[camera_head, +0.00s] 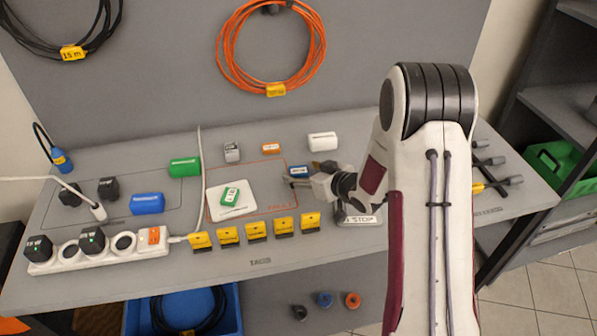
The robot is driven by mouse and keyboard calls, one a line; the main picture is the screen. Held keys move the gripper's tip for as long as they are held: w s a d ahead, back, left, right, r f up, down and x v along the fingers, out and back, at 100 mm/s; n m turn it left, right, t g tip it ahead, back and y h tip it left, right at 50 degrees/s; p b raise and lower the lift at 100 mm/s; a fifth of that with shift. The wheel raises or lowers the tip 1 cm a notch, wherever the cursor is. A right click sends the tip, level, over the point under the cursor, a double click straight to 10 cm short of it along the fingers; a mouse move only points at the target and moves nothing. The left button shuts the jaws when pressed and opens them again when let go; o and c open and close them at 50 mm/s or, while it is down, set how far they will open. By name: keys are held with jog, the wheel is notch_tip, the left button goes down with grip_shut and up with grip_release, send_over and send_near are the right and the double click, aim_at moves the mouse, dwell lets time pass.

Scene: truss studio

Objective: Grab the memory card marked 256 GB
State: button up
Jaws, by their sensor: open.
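No marking that reads 256 GB is legible in the head view, so I cannot tell which item is the named memory card. Small card-like pieces lie about the outlined area: a green one (231,194) on a white pad (241,211), an orange one (271,148), a grey one (232,152) and a blue one (298,170). My gripper (291,182) is open at the right part of the red outline, just in front of the blue piece. I cannot tell whether it touches that piece. My arm comes in from the right and hides part of the table.
Several yellow label stands (256,230) line the front. A white power strip (97,249) with plugs is front left. Blue (147,203), green (185,166) and white (322,141) blocks stand farther around. A STOP-marked item (359,219) sits beneath my wrist.

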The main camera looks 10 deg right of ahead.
jog(key=shift+w+a+f, duration=0.1)
jog(key=shift+w+f, duration=0.05)
jog(key=shift+w, duration=0.05)
dwell(0.4)
jog(key=c, duration=1.3)
jog(key=shift+o, duration=0.2)
notch_tip(320, 180, up, 10)
dwell(0.4)
